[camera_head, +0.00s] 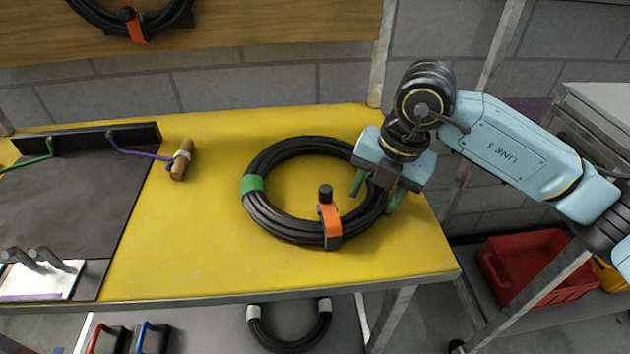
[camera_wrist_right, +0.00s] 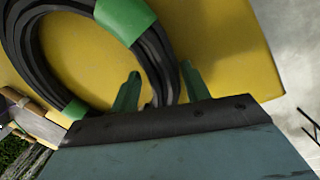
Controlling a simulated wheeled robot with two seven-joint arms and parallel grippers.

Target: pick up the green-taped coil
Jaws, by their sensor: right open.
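The green-taped coil (camera_head: 270,214) is a thick ring of black cable lying flat on the yellow tabletop (camera_head: 200,250). Green tape (camera_head: 252,183) wraps its left side, and an orange strap with a black knob (camera_head: 330,220) crosses its front. My right gripper (camera_head: 375,193) is at the coil's right side, pointing down, with its green fingers apart. In the right wrist view the coil (camera_wrist_right: 28,50) shows two green bands, and its cable runs between the open fingers (camera_wrist_right: 160,84). Contact cannot be told. The gripper hides part of the coil's right side. My left gripper is not in view.
A dark mat (camera_head: 70,190) with a black rail (camera_head: 90,138) lies at the left, near a wooden-handled tool (camera_head: 181,160). Another black coil (camera_head: 90,12) hangs on the board behind. A red bin (camera_head: 535,268) stands on a lower shelf at right. The tabletop's left-middle is clear.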

